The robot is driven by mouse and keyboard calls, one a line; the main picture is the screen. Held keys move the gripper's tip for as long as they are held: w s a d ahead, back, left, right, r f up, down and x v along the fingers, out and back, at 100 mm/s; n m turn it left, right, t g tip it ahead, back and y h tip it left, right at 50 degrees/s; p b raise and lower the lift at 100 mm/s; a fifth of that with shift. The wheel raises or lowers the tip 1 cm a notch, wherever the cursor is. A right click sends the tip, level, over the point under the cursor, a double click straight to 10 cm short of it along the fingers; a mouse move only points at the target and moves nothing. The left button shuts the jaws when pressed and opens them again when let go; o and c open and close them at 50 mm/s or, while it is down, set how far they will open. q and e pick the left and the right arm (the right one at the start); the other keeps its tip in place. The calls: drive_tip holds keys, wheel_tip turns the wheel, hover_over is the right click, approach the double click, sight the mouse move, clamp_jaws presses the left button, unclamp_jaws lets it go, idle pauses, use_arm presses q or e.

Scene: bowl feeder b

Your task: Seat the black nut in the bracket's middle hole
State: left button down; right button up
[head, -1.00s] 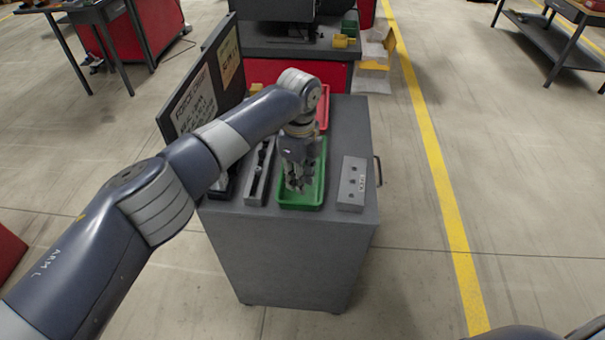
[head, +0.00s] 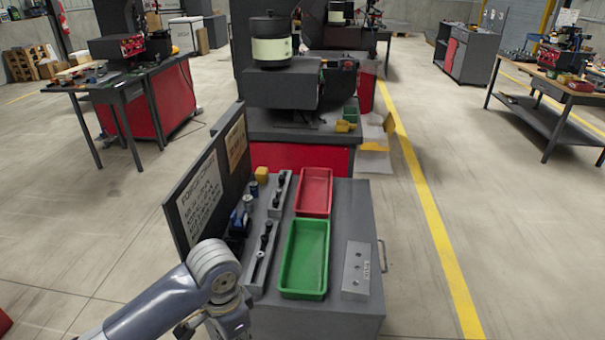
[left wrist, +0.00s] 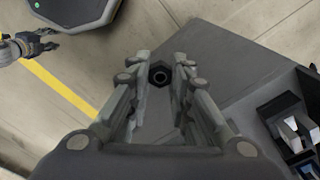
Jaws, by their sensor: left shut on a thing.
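The bracket (head: 352,283) is a grey block with several dark holes in a row, lying on the cabinet top to the right of the green tray. My left gripper (left wrist: 160,80) is shut on the black nut (left wrist: 160,73), a hexagonal ring held between the fingertips. In the head view my left arm is at the bottom, left of the cabinet's near edge and away from the bracket; the nut cannot be made out there. Part of my right gripper (left wrist: 10,48) shows at the upper left of the left wrist view, too small to tell its opening.
The green tray (head: 286,262) and red tray (head: 330,194) look empty. Grey rails (head: 257,270) with dark parts lie left of them, and a sign panel (head: 205,185) stands along the left edge. The floor right of the cabinet (head: 330,318) is clear.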

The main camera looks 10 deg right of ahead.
use_arm(q)
drive_tip(key=s+a+f+n, duration=0.3)
drive_tip(key=s+a+n, duration=0.7)
drive_tip(key=a+n, duration=0.2)
drive_tip(key=shift+s+a+f, duration=0.4)
drive_tip(key=shift+a, duration=0.45)
drive_tip(key=shift+d, duration=0.1)
